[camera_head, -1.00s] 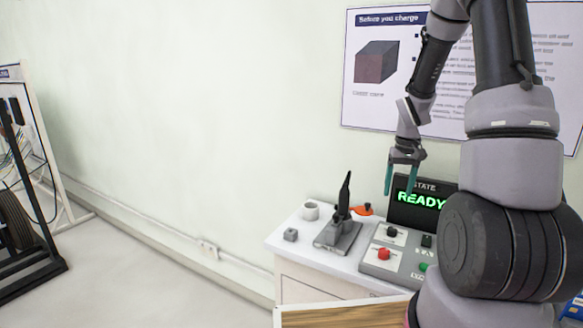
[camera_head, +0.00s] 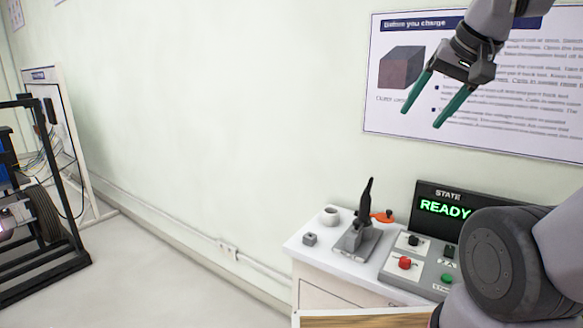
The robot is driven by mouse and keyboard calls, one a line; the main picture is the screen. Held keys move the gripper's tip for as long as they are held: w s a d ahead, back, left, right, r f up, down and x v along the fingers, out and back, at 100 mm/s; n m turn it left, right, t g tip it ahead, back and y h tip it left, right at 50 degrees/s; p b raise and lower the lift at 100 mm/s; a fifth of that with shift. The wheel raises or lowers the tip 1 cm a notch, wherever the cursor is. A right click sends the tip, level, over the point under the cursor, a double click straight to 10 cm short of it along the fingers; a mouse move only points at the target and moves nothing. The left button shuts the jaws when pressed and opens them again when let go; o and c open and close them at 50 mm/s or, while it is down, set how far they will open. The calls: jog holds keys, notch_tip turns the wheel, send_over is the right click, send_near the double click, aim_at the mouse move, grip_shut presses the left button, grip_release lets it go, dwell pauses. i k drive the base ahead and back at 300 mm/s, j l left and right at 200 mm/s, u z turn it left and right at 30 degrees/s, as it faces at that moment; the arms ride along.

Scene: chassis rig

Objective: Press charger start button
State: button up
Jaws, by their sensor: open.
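The charger control panel (camera_head: 420,262) lies on the white cabinet at the lower right. It bears a green button (camera_head: 447,279), a red button or knob (camera_head: 404,262) and a black knob (camera_head: 413,240). The panel's right part is hidden behind my arm. My gripper (camera_head: 420,118) is open and empty, its two teal fingers pointing down and left. It is high above the panel, in front of the wall poster, touching nothing.
The white cabinet (camera_head: 330,285) also holds a grey stand with a black upright handle (camera_head: 366,205), a white cup (camera_head: 330,216), a small grey block (camera_head: 310,239) and an orange-red item (camera_head: 382,216). A poster (camera_head: 400,30) hangs behind. A black rack (camera_head: 50,190) stands far left.

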aim_at(446, 279)
jog(key=z, duration=0.75)
